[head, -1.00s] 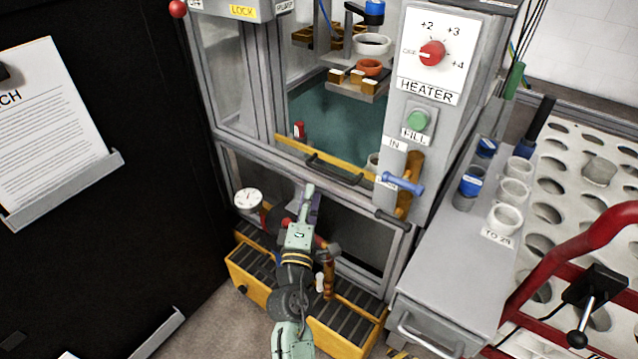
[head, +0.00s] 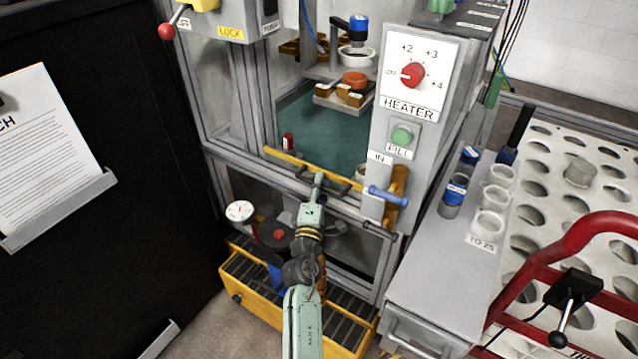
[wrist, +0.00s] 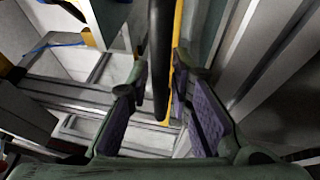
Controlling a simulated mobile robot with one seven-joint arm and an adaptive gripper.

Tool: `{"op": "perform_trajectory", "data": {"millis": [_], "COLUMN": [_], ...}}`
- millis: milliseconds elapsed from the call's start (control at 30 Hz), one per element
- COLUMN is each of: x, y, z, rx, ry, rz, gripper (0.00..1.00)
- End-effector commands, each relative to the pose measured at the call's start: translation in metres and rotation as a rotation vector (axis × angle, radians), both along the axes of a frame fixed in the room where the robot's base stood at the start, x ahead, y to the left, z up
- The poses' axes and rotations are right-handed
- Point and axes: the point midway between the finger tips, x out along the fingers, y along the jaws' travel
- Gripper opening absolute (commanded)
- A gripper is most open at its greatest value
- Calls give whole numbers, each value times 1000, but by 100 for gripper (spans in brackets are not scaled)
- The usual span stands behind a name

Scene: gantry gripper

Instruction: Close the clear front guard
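The clear front guard has a yellow lower edge (head: 286,158) across the machine's front, which also shows in the wrist view (wrist: 177,45). Its clear pane is hard to make out, so I cannot tell how far it is open. A black handle (wrist: 161,60) runs along the yellow edge. My gripper (head: 318,178) is at this handle in the head view. In the wrist view my gripper (wrist: 160,92) has its purple-padded fingers apart, with the handle between them. Small gaps show beside the handle, and part of it is hidden in the head view.
The heater panel (head: 418,75) and a blue-ended lever (head: 388,196) stand to the right of my gripper. A yellow slatted crate (head: 262,318) is below my arm. A red-knobbed lock lever (head: 168,30) is at upper left. A red rail (head: 570,240) borders the right.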

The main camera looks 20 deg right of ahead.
Motion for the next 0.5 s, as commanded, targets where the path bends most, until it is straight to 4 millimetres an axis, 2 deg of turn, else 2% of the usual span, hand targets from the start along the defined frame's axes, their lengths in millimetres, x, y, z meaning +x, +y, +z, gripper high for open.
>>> {"op": "perform_trajectory", "data": {"millis": [200,500], "x": [0,0], "y": [0,0], "z": [0,0], "rx": [0,0], "ry": [0,0], "rz": [0,0], "gripper": [20,0]}}
